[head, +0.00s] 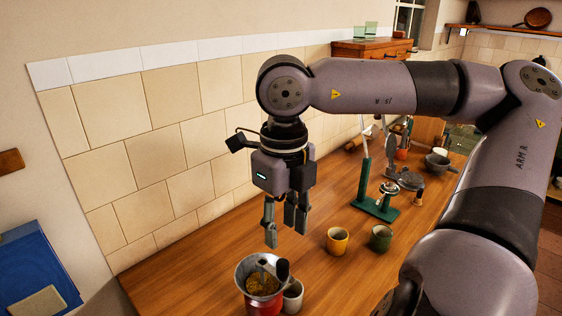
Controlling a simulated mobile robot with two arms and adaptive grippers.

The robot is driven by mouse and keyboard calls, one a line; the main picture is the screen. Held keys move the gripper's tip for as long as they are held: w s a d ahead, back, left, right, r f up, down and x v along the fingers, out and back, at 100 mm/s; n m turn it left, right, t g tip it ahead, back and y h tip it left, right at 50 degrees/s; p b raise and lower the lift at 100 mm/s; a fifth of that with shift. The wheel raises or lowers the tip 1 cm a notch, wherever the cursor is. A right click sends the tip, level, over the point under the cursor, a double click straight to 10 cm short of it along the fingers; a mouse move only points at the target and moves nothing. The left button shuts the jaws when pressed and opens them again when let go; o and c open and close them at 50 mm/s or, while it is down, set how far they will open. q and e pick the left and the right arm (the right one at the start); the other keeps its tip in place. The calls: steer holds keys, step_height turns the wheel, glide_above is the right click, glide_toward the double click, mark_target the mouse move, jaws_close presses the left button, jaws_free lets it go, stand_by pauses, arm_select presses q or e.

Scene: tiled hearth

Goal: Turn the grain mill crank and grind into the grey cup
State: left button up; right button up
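The grain mill (250,272) stands at the bottom of the head view, with a silver hopper holding golden-brown grain and a red body. Its crank shows a dark knob (282,269) at the hopper's right side. The grey cup (294,298) stands close against the mill's right side, partly hidden by it, and the frame's bottom edge cuts the view there. My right gripper (286,237) points down above the mill and its knob, fingers apart and empty, not touching them. My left gripper is not in view.
The tiled wall (170,140) runs along the counter's back.

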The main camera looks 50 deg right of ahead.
mark_target(283, 262)
step_height(283, 262, down, 6)
steer(key=b, duration=0.3)
steer(key=shift+r, duration=0.2)
step_height(283, 262, down, 2)
steer(key=shift+f+b, duration=0.2)
steer(key=shift+b, duration=0.8)
steer(key=shift+r, duration=0.2)
steer(key=shift+f, duration=0.15)
steer(key=shift+c, duration=0.2)
